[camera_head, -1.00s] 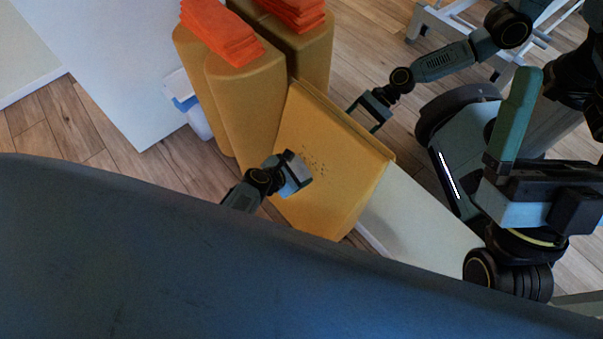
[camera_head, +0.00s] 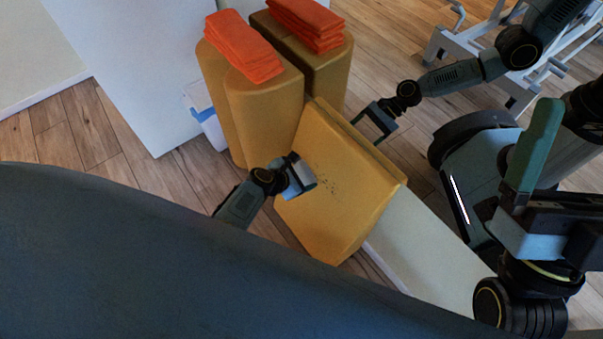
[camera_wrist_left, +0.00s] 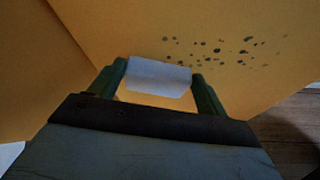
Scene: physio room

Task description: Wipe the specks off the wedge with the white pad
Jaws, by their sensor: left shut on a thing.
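The yellow wedge (camera_head: 350,180) has a sloped face with a cluster of dark specks (camera_head: 330,186). In the left wrist view the specks (camera_wrist_left: 220,48) lie on the wedge face (camera_wrist_left: 110,25), just beyond and right of the pad. My left gripper (camera_head: 302,176) is over the left part of the face and left of the specks. It is shut on the white pad (camera_wrist_left: 158,77), which spans between its two fingers. Whether the pad touches the face I cannot tell. My right gripper (camera_head: 374,124) is open and empty by the wedge's upper right edge.
Yellow-brown bolsters (camera_head: 270,110) with folded orange towels (camera_head: 245,45) stand behind the wedge. A white-and-blue container (camera_head: 207,120) is left of them. A dark blue padded surface (camera_head: 150,260) fills the foreground. Wooden floor is clear at the left.

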